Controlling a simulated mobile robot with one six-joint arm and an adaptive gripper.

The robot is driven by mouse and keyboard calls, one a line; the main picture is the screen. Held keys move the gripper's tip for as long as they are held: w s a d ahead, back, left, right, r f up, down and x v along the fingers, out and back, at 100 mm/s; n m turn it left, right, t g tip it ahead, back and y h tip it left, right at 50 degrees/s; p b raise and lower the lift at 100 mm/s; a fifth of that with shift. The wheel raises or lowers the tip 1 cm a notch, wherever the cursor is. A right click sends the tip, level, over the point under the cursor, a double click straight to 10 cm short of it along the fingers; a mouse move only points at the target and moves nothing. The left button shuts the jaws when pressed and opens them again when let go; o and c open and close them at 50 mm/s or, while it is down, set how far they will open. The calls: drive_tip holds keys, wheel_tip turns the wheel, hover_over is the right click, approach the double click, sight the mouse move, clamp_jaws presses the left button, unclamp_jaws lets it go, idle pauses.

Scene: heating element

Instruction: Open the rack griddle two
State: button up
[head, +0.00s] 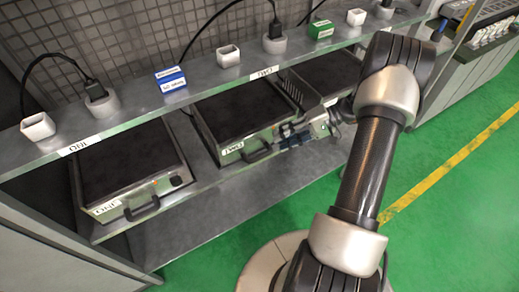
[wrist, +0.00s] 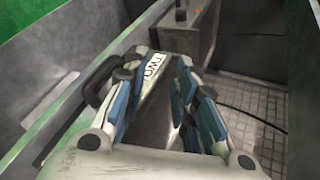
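Griddle two (head: 240,112) sits on the lower shelf in the head view, a box with a dark flat top that looks down. Its front carries a TWO label (head: 232,147) and a black handle (head: 258,154). My gripper (head: 287,132) is at its front right, beside the handle. In the wrist view my gripper (wrist: 160,88) is open, its blue-padded fingers apart. The TWO label (wrist: 155,66) shows between and beyond them, and the black handle (wrist: 97,80) lies outside the left finger. I cannot tell whether the fingers touch the griddle.
Griddle one (head: 130,160) stands to the left, and another dark-topped griddle (head: 330,72) to the right, partly behind my arm. An upper shelf (head: 215,80) with plugs, sockets and small boxes overhangs the griddles. The green floor (head: 450,190) in front is clear.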

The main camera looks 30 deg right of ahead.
drive_tip(key=s+d+f+m+t, duration=0.2)
drive_tip(key=d+f+t, duration=0.2)
drive_tip(key=f, duration=0.3)
drive_tip(key=s+d+f+m+t, duration=0.2)
drive_tip(key=d+f+t, duration=0.15)
drive_tip(key=f, duration=0.35)
approach(261, 157)
drive_tip(key=x, duration=0.7)
drive_tip(key=b+x, duration=0.1)
drive_tip(key=x, duration=0.2)
drive_tip(key=shift+w+f, duration=0.4)
drive_tip(key=shift+f, duration=0.05)
drive_tip(key=shift+d, duration=0.1)
clamp_jaws()
